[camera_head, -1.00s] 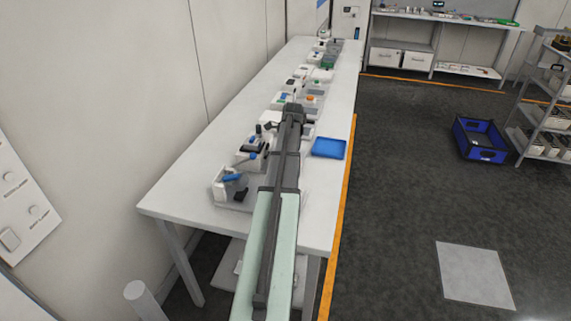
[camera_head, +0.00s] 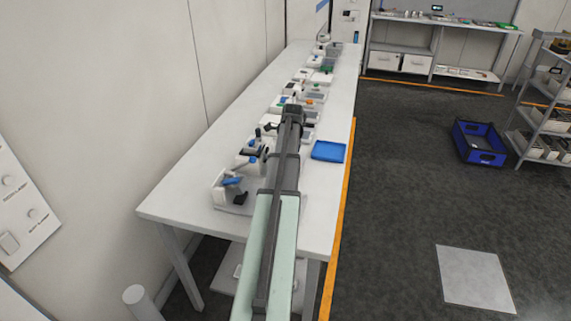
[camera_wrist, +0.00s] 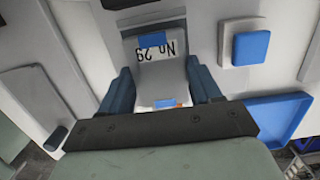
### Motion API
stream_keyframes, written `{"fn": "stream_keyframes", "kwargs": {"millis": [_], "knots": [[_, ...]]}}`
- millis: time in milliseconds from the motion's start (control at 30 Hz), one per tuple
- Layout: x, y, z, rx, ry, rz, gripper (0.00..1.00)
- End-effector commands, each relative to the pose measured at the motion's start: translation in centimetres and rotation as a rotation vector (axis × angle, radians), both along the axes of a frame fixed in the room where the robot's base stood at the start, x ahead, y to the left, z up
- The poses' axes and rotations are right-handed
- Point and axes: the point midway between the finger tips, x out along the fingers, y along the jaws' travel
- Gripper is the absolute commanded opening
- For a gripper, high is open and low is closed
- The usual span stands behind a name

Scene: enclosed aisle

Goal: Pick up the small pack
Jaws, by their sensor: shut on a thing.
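In the wrist view, the two dark blue fingers of my gripper (camera_wrist: 159,78) stand on either side of a small pale pack (camera_wrist: 160,74). The gripper is shut on it. The pack's upper face carries the upside-down print "No 29" and a blue patch, and a small blue and orange mark shows on its near end. Its underside is hidden, so I cannot tell whether it still touches what is below. In the head view my arm reaches over the long white table (camera_head: 190,188) and hides the pack.
A blue tray (camera_head: 328,151) lies at the table's right edge, and its corner shows in the wrist view (camera_wrist: 275,118). A pale block with a blue top (camera_wrist: 250,47) stands right of the pack. Several small fixtures line the table. A wall runs along its left.

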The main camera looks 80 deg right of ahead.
Motion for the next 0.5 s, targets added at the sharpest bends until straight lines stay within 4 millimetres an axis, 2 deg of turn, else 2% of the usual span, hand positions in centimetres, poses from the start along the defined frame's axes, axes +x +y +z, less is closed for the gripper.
{"fn": "stream_keyframes", "kwargs": {"millis": [300, 500], "knots": [[0.0, -0.1, 5.2, -0.002, 0.0, 0.001, 0.22], [0.0, -0.1, 7.8, -0.001, 0.0, 0.0, 0.22]]}}
